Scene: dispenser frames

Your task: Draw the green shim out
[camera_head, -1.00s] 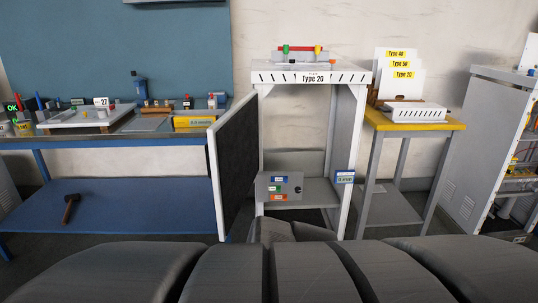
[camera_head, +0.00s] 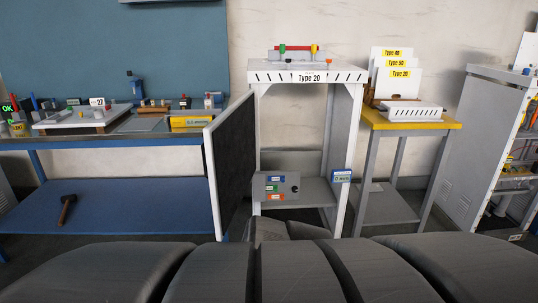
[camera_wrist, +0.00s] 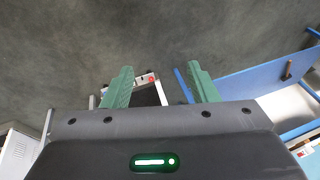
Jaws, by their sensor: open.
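A small green block (camera_head: 282,49) stands at the left end of a red bar on top of the white "Type 20" frame (camera_head: 262,77). A yellow block (camera_head: 314,49) stands at the bar's right end. I cannot tell whether the green block is the shim. My gripper (camera_wrist: 160,66) shows in the wrist view with two green fingers spread apart and nothing between them in its grip. It hangs over grey floor, well apart from the furniture. My gripper does not show in the head view.
A dark panel (camera_head: 229,160) stands open at the frame's left side. A blue bench (camera_head: 110,200) stands left, a yellow-topped stand (camera_head: 410,122) right, with a grey cabinet (camera_head: 465,150) beyond.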

